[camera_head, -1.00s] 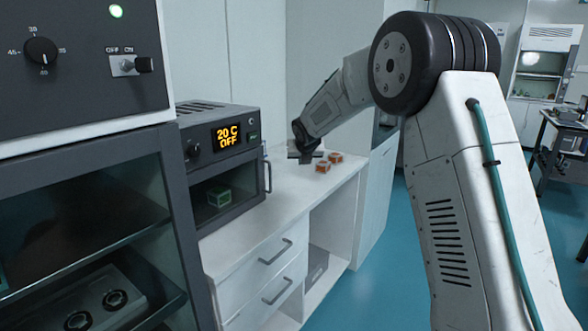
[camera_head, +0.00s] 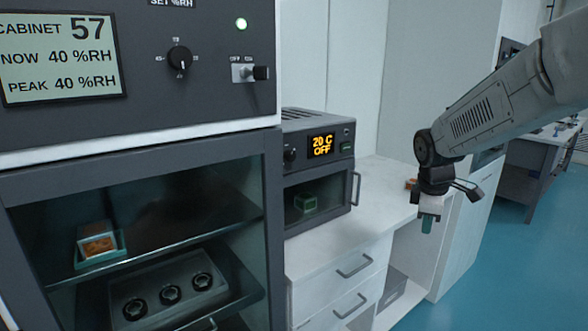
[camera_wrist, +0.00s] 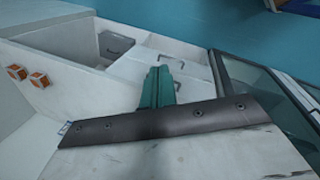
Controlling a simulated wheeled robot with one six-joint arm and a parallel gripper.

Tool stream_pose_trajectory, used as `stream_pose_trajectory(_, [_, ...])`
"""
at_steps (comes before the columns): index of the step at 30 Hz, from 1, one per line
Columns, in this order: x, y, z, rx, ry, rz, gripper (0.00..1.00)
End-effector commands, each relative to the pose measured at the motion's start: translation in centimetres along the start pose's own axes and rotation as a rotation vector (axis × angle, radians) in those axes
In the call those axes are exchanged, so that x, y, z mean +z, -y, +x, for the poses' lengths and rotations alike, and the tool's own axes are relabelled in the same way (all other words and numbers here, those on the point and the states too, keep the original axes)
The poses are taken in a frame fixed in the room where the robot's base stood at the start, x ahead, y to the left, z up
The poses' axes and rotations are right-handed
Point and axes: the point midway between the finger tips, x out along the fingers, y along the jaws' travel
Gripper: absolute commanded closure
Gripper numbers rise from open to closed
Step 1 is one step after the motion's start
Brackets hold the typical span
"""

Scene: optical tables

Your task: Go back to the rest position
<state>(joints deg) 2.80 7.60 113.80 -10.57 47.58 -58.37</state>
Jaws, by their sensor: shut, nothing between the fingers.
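My gripper (camera_head: 428,222) hangs pointing down in the head view, in front of the white counter's right part. Its teal fingers are together, with nothing between them. The shut fingers also show in the wrist view (camera_wrist: 158,88), over the counter front and drawers. The gripper appears clear of the counter, touching nothing that I can see. My arm reaches in from the upper right of the head view.
Blue floor (camera_head: 500,265) is open at right.

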Motion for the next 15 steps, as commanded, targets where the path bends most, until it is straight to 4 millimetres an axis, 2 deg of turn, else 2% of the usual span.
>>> stream_pose_trajectory(1, [1.3, 3.1, -1.8, -0.035, 0.008, 0.147, 1.0])
stream_pose_trajectory(6, [4.9, 12.5, -5.7, -0.142, 0.064, 0.599, 1.0])
stream_pose_trajectory(12, [8.6, 22.4, -8.7, -0.212, 0.118, 0.967, 1.0])
stream_pose_trajectory(15, [10.0, 26.4, -9.6, -0.227, 0.121, 1.069, 1.0])
